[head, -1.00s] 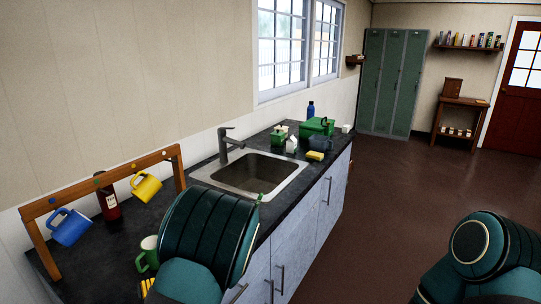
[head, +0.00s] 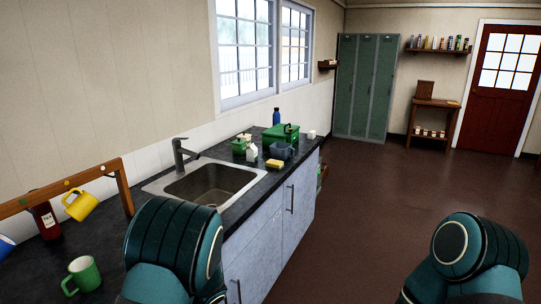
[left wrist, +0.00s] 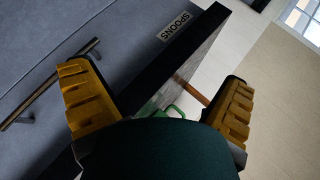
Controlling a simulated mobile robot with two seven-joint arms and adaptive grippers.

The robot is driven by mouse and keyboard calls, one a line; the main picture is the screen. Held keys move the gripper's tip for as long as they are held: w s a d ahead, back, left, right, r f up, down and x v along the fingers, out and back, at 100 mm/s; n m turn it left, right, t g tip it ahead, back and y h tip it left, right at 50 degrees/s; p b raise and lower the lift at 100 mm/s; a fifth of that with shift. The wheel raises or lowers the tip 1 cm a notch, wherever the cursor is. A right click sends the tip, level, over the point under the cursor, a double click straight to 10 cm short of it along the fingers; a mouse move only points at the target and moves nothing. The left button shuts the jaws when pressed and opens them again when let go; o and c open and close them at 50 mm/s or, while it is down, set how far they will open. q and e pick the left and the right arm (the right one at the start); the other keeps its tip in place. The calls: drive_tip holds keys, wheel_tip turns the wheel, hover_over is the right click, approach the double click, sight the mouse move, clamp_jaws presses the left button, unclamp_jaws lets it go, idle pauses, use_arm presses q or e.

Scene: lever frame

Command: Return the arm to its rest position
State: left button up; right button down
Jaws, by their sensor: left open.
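My left arm (head: 172,245) comes in at the bottom of the head view, beside the counter, and its gripper is hidden there. In the left wrist view my left gripper (left wrist: 160,98) shows two yellow ridged fingers spread wide, with nothing between them touching either finger. It faces a grey drawer front (left wrist: 130,50) with a SPOONS label (left wrist: 174,25) and a bar handle (left wrist: 50,85). My right arm (head: 465,255) is folded at the lower right of the head view; its gripper is out of view.
A green mug (head: 83,274) stands on the dark counter (head: 120,238). A yellow mug (head: 80,206) hangs from a wooden rack (head: 62,186), by a dark red bottle (head: 45,222). Behind are the sink (head: 205,185), a sponge (head: 275,164) and a green box (head: 281,134). The floor (head: 370,210) is clear.

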use_arm(q)
drive_tip(key=s+d+f+m+h, duration=0.25)
drive_tip(key=s+f+h, duration=0.25)
drive_tip(key=f, duration=0.3)
drive_tip(key=s+d+f+m+t+h, duration=0.1)
drive_tip(key=s+d+f+t+h, duration=0.1)
drive_tip(key=d, duration=0.6)
drive_tip(key=s+d+f+m+t+h, duration=0.2)
drive_tip(key=s+d+f+t+h, duration=0.1)
drive_tip(key=d+h, duration=0.4)
drive_tip(key=shift+s+d+f+t, duration=0.15)
drive_tip(key=shift+d+f+t, duration=0.25)
drive_tip(key=shift+f, duration=0.1)
drive_tip(key=shift+m, duration=0.25)
drive_tip(key=shift+a, duration=0.1)
